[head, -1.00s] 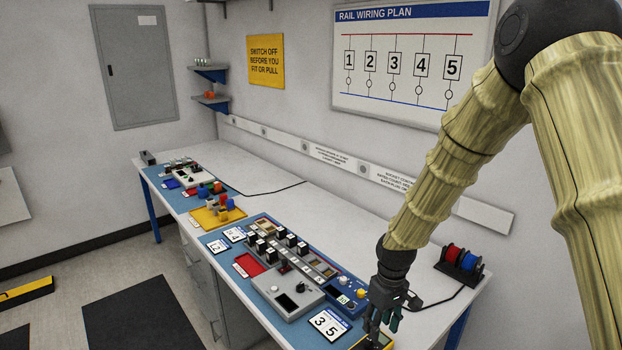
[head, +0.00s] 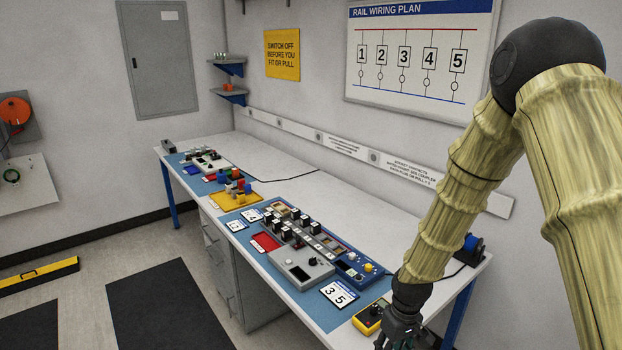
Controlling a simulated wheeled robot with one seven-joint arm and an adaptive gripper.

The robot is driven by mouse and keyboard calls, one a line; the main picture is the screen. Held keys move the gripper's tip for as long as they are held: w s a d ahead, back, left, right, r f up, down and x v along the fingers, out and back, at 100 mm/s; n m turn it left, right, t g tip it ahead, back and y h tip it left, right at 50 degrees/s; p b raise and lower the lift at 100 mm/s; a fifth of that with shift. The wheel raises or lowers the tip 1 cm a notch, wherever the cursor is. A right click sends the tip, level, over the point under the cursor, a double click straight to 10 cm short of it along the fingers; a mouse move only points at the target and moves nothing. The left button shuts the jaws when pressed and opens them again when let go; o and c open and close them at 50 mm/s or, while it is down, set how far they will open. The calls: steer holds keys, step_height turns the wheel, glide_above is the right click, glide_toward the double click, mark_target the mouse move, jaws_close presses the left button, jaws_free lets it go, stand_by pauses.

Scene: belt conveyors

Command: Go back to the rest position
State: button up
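My gripper (head: 392,343) is at the bottom of the head view, at the right front end of the workbench (head: 345,205). It points down and its fingertips are partly cut off by the picture's lower edge. I cannot make out whether its fingers are apart or together, and no held object shows. My arm comes down to it from the upper right, bent at the elbow. A yellow meter-like device (head: 368,318) lies on the bench just left of my gripper.
A rail panel with black modules (head: 303,233), a grey control box (head: 300,270) and a 3-5 card (head: 339,294) lie left of my gripper. A yellow tray (head: 222,203) is farther back. A spool holder (head: 470,251) stands behind my arm.

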steer(key=s+f+m+b, duration=0.1)
steer(key=s+f+m, duration=0.1)
steer(key=s+f, duration=1.4)
steer(key=s+d+f+m, duration=0.1)
steer(key=s+f, duration=0.2)
steer(key=s, duration=0.5)
steer(key=s+d+f+m+b, duration=0.1)
steer(key=s+f, duration=0.2)
steer(key=s, duration=0.5)
steer(key=shift+s+d+m+h+b, duration=0.2)
steer(key=shift+s+m+h+b, duration=0.1)
steer(key=shift+s+m+h, duration=0.1)
